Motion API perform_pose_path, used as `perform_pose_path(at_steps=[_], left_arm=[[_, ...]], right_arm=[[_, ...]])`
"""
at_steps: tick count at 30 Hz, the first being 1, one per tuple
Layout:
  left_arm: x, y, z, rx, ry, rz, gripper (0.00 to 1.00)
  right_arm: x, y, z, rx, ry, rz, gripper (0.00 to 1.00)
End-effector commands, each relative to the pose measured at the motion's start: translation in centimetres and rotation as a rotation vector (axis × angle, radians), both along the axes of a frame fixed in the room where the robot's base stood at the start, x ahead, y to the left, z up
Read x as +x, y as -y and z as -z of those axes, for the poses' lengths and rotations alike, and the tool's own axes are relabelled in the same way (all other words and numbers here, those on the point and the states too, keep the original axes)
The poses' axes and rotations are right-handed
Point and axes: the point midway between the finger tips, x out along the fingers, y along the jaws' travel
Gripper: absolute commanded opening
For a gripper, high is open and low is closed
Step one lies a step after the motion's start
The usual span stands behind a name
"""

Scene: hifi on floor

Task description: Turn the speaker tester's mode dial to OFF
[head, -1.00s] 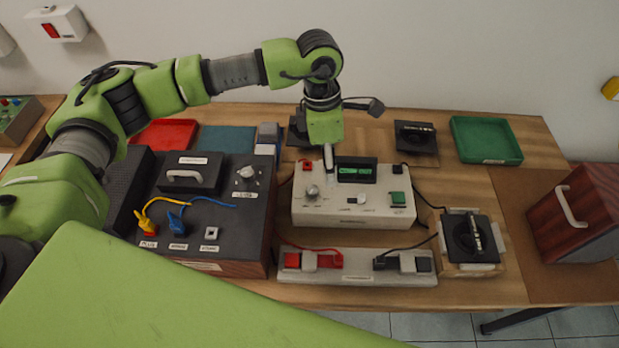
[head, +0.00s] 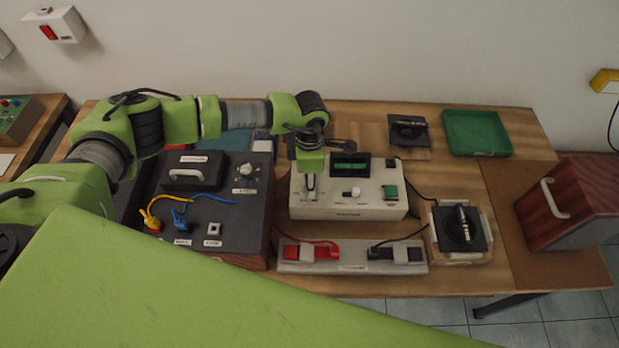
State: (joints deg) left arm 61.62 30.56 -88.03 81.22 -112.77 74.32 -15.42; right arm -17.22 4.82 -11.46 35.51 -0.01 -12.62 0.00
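The speaker tester (head: 368,206) is a white box with a small green-lit display (head: 350,166), a white knob or switch and a green button on its top. My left arm comes in from the left, and its gripper (head: 310,190) points down over the left part of the tester's top. It is at the mode dial, which it hides almost fully. I cannot tell whether the fingers touch the dial or how far apart they are. The dial's setting and the small labels cannot be read. My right gripper is not in view.
A dark amplifier unit (head: 225,228) with yellow and blue plugs stands left of the tester. A terminal strip (head: 352,267) with red and black clips lies in front. A speaker (head: 446,240) sits right, a green tray (head: 478,135) back right, a wooden speaker box (head: 560,210) far right.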

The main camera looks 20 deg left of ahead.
Motion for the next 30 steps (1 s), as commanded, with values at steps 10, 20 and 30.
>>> perform_pose_path(at_steps=[10, 20, 30], left_arm=[[-0.01, 0.05, 0.65, -0.001, 0.0, 0.001, 0.39], [-0.01, 0.03, 0.61, -0.001, 0.0, 0.0, 0.0], [-0.01, 0.0, 0.76, -0.001, 0.0, -0.082, 0.0]], right_arm=[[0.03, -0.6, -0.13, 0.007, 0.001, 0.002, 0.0], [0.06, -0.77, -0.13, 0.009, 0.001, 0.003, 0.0], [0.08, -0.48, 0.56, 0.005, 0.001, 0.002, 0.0]])
